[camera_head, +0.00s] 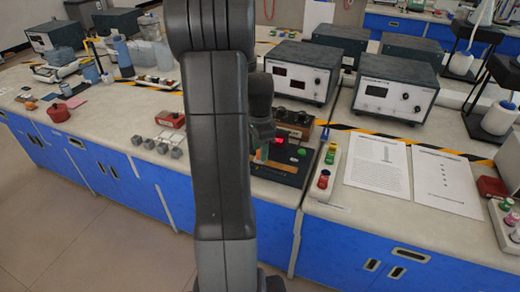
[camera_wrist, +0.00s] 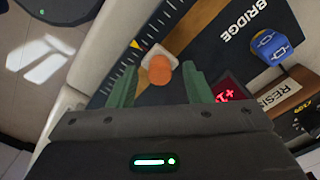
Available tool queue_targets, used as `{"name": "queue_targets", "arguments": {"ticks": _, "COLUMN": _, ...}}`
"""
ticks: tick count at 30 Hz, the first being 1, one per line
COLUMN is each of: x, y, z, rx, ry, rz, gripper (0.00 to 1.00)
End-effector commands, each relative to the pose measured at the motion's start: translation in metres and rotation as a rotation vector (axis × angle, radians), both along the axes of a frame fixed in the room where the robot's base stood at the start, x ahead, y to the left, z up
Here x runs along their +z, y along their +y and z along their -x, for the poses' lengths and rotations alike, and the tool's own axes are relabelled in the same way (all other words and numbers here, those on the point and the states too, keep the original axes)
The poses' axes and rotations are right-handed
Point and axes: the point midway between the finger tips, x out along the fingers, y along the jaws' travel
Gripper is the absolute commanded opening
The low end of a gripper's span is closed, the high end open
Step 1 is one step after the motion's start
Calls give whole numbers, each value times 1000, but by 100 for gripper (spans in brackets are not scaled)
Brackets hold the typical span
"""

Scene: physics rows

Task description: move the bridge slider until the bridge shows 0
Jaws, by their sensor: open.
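The bridge slider (camera_wrist: 160,70), an orange knob on a pale block, sits beside a ruled scale (camera_wrist: 157,24) in the wrist view. A yellow pointer (camera_wrist: 134,45) lies by its left side. My gripper (camera_wrist: 160,66) is open, with one green finger on each side of the knob and gaps between. The dark bridge board (camera_wrist: 225,55) carries the label BRIDGE. Its red display (camera_wrist: 231,92) is lit but partly hidden by my gripper; its full reading cannot be told. In the head view the display (camera_head: 279,142) glows beside my arm, which hides the slider.
In the head view, instrument boxes (camera_head: 396,84) stand behind the board, several grey blocks (camera_head: 157,146) lie left, and printed sheets (camera_head: 378,165) lie right on the bench.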

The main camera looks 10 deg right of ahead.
Motion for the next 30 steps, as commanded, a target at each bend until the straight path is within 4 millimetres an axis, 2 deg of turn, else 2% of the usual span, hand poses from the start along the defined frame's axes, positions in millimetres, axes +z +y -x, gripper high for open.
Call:
{"name": "queue_targets", "arguments": {"ticks": 10, "x": -4, "y": 0, "z": 0, "rx": 0, "ry": 0, "rz": 0, "gripper": 45}}
{"name": "queue_targets", "arguments": {"ticks": 17, "x": -4, "y": 0, "z": 0, "rx": 0, "ry": 0, "rz": 0, "gripper": 0}}
{"name": "queue_targets", "arguments": {"ticks": 22, "x": -4, "y": -1, "z": 1, "rx": 0, "ry": 0, "rz": 0, "gripper": 0}}
{"name": "queue_targets", "arguments": {"ticks": 30, "x": -3, "y": -14, "z": 9, "rx": 0, "ry": -1, "rz": 0, "gripper": 0}}
